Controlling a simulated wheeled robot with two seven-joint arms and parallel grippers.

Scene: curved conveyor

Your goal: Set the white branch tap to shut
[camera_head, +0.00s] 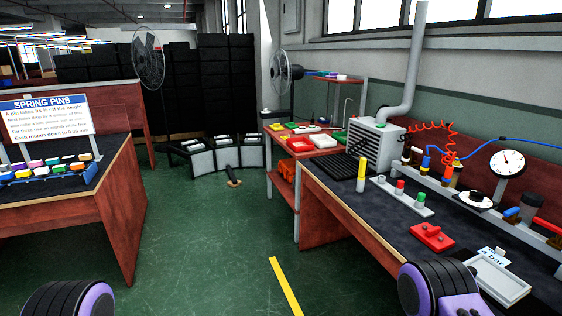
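A grey rail of fittings (435,183) runs along the back of the right-hand workbench, below a round white dial gauge (507,162). Small coloured taps or fittings stand along it, including a blue one (426,162) and a blue-handled one (513,212) further right. A small pale fitting (416,152) shows near the rail's left end. I cannot tell which fitting is the white branch tap, nor how its handle is set. Rounded black and purple parts of my arms show at the bottom left and bottom right. Neither gripper is in view.
The workbench (365,208) also carries a red block (432,237), a strip of coloured buttons (400,196) and a grey tray (498,280). A grey machine with a duct (377,143) stands behind. A table with a sign (47,118) is at left.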

